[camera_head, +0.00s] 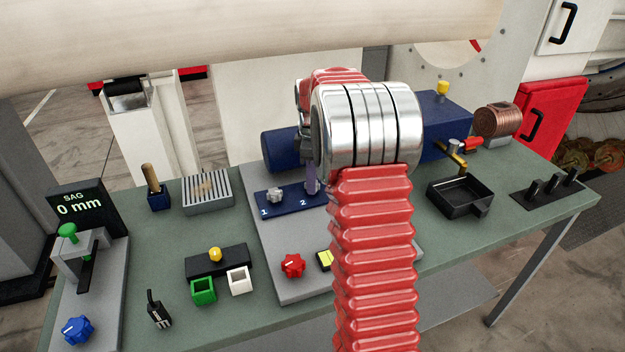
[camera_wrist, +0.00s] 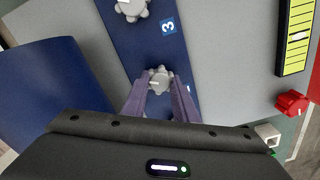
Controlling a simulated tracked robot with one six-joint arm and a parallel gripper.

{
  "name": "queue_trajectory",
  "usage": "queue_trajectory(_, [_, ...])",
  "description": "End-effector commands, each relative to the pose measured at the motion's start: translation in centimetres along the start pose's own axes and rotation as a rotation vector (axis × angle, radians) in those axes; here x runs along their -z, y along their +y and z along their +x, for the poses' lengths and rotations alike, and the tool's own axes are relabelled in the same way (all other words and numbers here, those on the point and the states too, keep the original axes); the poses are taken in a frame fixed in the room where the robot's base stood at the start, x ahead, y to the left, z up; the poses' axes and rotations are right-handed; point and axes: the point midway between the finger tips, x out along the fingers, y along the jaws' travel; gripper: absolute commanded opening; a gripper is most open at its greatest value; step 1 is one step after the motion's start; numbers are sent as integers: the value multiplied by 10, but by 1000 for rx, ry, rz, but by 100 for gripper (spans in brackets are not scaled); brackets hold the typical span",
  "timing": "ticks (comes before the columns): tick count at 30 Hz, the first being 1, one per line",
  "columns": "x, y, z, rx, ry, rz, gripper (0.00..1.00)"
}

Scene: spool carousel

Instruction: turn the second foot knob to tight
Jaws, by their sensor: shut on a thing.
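The second foot knob (camera_wrist: 160,80) is a small pale-grey lobed knob on a dark blue strip (camera_wrist: 121,55). My gripper (camera_wrist: 160,88) has its two purple fingers shut on this knob, one on each side. In the head view, a purple finger (camera_head: 312,172) comes down beside the label 2, and my arm hides most of the knob. The first foot knob (camera_head: 274,194) stands free by the label 1. Another grey knob (camera_wrist: 131,8) sits by the label 3 at the top of the wrist view. I cannot read which way the held knob points.
A dark blue cylinder (camera_head: 280,150) lies just behind the strip. A red knob (camera_head: 292,265) and a yellow gauge (camera_head: 325,260) are in front of it. A slotted grey block (camera_head: 208,192) stands to the left, and a black tray (camera_head: 459,197) stands to the right.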

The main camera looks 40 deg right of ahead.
Motion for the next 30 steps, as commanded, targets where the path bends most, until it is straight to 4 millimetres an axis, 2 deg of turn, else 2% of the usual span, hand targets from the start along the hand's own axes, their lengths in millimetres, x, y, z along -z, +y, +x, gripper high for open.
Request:
queue_trajectory(7, [0, 0, 0, -1, 0, 0, 4])
queue_trajectory(20, [0, 1, -1, -2, 1, 69, 4])
queue_trajectory(30, [0, 1, -1, -3, 1, 293, 4])
